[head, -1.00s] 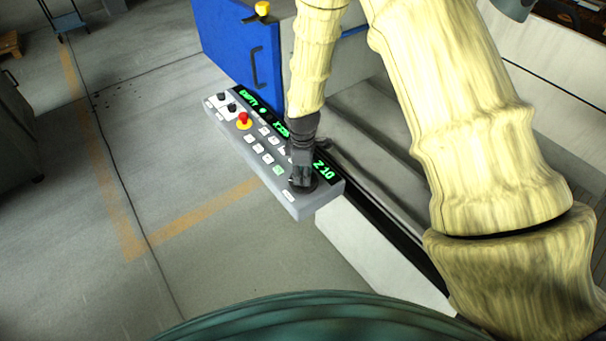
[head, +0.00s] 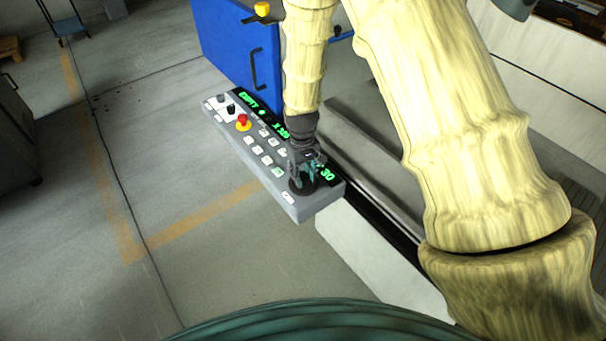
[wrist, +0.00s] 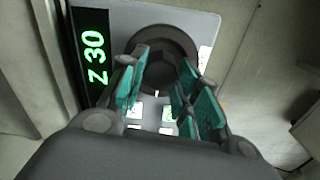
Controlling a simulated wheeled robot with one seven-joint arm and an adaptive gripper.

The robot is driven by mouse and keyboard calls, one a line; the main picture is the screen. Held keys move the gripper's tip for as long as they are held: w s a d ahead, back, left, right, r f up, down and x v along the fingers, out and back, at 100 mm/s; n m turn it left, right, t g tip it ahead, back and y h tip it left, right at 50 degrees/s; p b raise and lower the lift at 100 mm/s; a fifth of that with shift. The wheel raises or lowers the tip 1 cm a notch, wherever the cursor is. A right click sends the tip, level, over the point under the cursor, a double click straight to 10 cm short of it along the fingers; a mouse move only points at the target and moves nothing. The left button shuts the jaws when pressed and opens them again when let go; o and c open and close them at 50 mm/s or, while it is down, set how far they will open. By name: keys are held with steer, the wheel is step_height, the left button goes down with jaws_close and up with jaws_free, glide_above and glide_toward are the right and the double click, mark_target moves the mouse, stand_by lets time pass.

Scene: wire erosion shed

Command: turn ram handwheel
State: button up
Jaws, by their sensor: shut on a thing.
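The ram handwheel is a dark round knob (head: 312,190) at the near right end of a grey control panel (head: 302,212). In the wrist view the handwheel (wrist: 160,40) shows as a dark ring at the top, between the finger pads. My gripper (head: 305,178) is over it, pointing down, and is shut on it. The teal pads of my gripper (wrist: 160,80) stand on both sides of the wheel. A green display (wrist: 95,58) beside it reads Z 30. In the head view my gripper hides part of this display (head: 327,174) and the wheel.
The panel also bears white buttons (head: 257,150), a red stop button (head: 243,120) on yellow and small black knobs (head: 231,109). A blue machine front (head: 225,50) with a black handle stands behind. Open concrete floor (head: 160,150) lies to the left.

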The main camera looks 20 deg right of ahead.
mark_target(303, 175)
steer(key=m, duration=0.6)
steer(key=shift+w, duration=0.1)
steer(key=m, duration=0.5)
steer(key=shift+d, duration=0.1)
steer(key=shift+m, duration=0.4)
steer(key=o, duration=1)
step_height(303, 175, up, 12)
stand_by(0.7)
